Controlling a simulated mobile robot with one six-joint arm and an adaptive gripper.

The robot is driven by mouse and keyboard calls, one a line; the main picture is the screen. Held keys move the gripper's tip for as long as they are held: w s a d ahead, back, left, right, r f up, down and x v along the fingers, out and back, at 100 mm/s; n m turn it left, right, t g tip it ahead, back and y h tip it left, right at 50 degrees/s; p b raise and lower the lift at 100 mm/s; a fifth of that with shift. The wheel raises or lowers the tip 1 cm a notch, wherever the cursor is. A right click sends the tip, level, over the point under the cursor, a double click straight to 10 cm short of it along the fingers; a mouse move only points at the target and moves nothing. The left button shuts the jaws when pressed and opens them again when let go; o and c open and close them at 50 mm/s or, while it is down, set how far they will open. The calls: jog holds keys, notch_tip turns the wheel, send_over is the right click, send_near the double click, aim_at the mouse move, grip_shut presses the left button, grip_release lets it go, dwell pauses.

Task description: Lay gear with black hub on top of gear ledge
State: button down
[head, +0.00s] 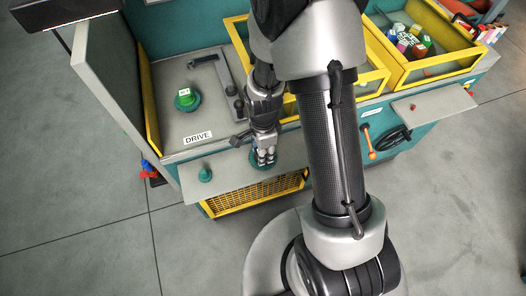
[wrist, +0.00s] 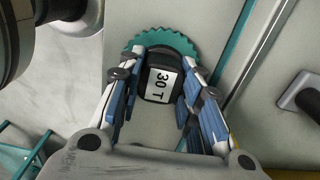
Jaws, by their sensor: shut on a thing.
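The gear with black hub (wrist: 160,85) is a teal toothed disc with a "30 T" label on its hub. My gripper (wrist: 160,98) is shut on the hub, one finger on each side. In the head view my gripper (head: 266,156) points down, and the gear (head: 257,163) shows partly beneath it. The gear ledge (head: 232,175) is the grey shelf along the bench front. The gear is over or on its right part; I cannot tell whether they touch. My fingers hide part of the gear.
A small teal piece (head: 205,174) stands at the ledge's left end. A yellow basket (head: 255,200) is below the ledge. A bin of coloured blocks (head: 410,42) is at right.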

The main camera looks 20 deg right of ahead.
jog(key=shift+f, duration=0.15)
jog(key=c, duration=1.2)
grip_release()
jog(key=shift+o, duration=0.2)
jog(key=s+r+n+t+p, duration=0.3)
jog(key=r+n, duration=0.5)
jog(key=r, duration=1.8)
jog(key=s+r+n+t, duration=0.1)
jog(key=s+r+n, duration=0.7)
jog(key=s+n, duration=0.2)
jog(key=shift+s+r+t, duration=0.15)
jog(key=shift+s+t, duration=0.15)
jog(key=shift+s, duration=0.8)
